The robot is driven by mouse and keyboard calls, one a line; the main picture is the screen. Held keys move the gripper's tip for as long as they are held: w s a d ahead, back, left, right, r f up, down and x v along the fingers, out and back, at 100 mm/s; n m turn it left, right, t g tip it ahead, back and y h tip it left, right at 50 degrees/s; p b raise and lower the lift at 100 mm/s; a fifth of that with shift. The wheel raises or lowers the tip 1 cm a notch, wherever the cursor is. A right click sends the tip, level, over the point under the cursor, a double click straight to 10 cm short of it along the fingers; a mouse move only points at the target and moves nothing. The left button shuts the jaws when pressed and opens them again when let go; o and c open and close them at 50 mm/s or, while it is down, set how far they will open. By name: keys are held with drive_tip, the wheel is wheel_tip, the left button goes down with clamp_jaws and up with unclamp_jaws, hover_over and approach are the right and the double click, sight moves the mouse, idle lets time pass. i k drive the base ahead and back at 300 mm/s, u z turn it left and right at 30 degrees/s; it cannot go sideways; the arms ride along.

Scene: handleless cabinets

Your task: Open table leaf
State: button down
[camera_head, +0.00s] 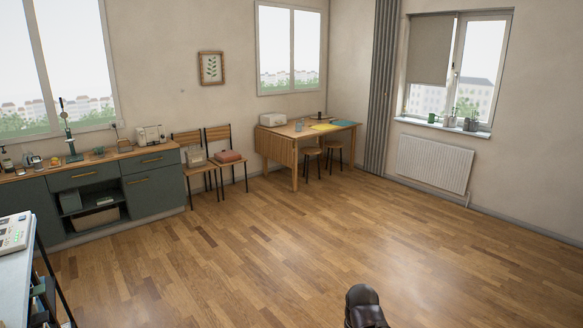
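A wooden drop-leaf table (297,133) stands by the far wall, below the middle window. Its leaf (276,149) hangs down on the left side as a slatted wooden panel. On the tabletop are a white box-like item, a small blue item, yellow and teal flat items, and a small dark item. A dark rounded part of my own arm shows at the bottom edge, right of centre. My gripper's fingers are not visible, and this part is far from the table.
Two chairs (232,151) with items on their seats stand left of the table, near the leaf. Stools (312,152) are under its right part. A green cabinet (155,183) runs along the left wall. A workbench (15,262) is at the near left. The wooden floor (330,225) between is clear.

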sight(279, 148)
drive_tip(key=z, duration=0.15)
drive_tip(key=i, duration=1.8)
drive_tip(key=z, duration=0.35)
drive_tip(key=i, duration=3.85)
drive_tip(key=u, duration=0.2)
drive_tip(key=i, duration=2.1)
drive_tip(key=u, duration=0.2)
